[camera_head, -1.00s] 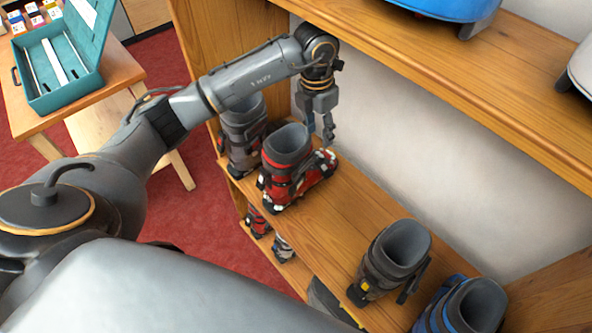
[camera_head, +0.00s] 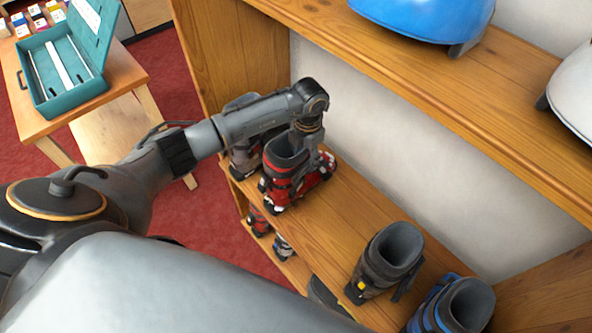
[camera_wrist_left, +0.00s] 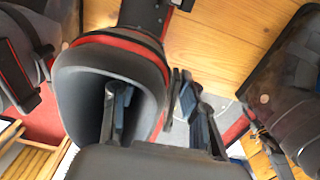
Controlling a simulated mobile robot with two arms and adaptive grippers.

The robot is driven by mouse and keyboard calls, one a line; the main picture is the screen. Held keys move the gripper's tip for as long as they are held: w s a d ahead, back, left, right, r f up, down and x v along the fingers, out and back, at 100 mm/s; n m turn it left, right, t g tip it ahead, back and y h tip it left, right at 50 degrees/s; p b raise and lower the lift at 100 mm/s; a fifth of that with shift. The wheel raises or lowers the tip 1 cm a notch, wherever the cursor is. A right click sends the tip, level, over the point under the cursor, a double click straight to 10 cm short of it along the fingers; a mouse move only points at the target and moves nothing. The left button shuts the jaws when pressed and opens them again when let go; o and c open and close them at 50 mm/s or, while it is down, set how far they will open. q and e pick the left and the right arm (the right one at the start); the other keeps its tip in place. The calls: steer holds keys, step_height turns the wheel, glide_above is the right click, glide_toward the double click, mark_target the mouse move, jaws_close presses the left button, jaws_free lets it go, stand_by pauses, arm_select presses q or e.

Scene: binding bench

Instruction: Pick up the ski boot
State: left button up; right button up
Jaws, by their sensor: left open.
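The red and black ski boot (camera_head: 283,175) with a grey liner stands upright on the wooden shelf. My left gripper (camera_head: 311,152) is lowered at the boot's upper cuff, largely hidden by my wrist in the head view. In the left wrist view the boot's grey cuff with a red edge (camera_wrist_left: 150,52) fills the middle. My open left gripper (camera_wrist_left: 152,95) has one finger inside the boot's opening and the other outside its wall. Contact with the wall cannot be told. My right gripper is not in view.
A grey boot (camera_head: 243,160) stands close on the left. A dark boot with a yellow buckle (camera_head: 372,280) and a blue boot (camera_head: 432,308) stand at the right. An upper shelf (camera_head: 420,85) holds a blue helmet (camera_head: 425,15). Bare shelf lies between.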

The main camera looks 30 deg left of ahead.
arm_select(q)
steer(key=shift+f, duration=0.3)
jaws_close()
steer(key=shift+w+r, duration=0.1)
steer(key=shift+r, duration=0.05)
steer(key=shift+r, duration=0.1)
